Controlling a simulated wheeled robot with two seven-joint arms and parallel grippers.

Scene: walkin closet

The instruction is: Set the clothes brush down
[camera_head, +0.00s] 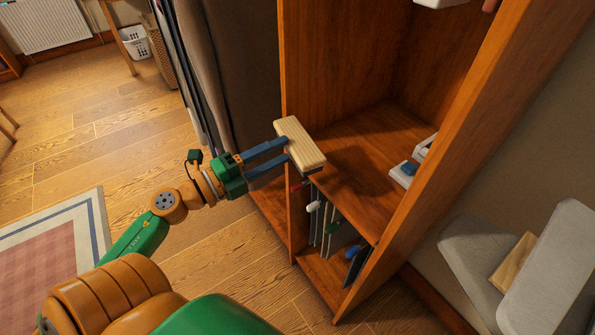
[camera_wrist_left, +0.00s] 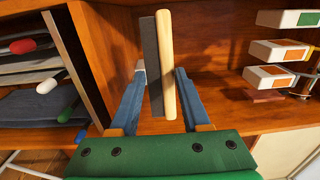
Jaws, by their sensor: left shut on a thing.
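The clothes brush (camera_head: 300,145) is a pale wooden block with a dark bristle side. My left gripper (camera_head: 284,152) is shut on it, with blue fingers on either side. In the left wrist view, the brush (camera_wrist_left: 167,65) stands lengthwise between the fingertips (camera_wrist_left: 160,85), its dark bristles facing left. In the head view the brush is at the front left edge of the wooden cabinet shelf (camera_head: 350,155). I cannot tell whether it touches the shelf. My right gripper is not in view.
Small white boxes (camera_head: 404,173) stand at the shelf's right side; the shelf's middle is clear. Below hang items with coloured knobs (camera_head: 315,207). Dark hanging clothes (camera_head: 235,75) are left of the cabinet. A grey cushioned seat (camera_head: 545,265) is at right.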

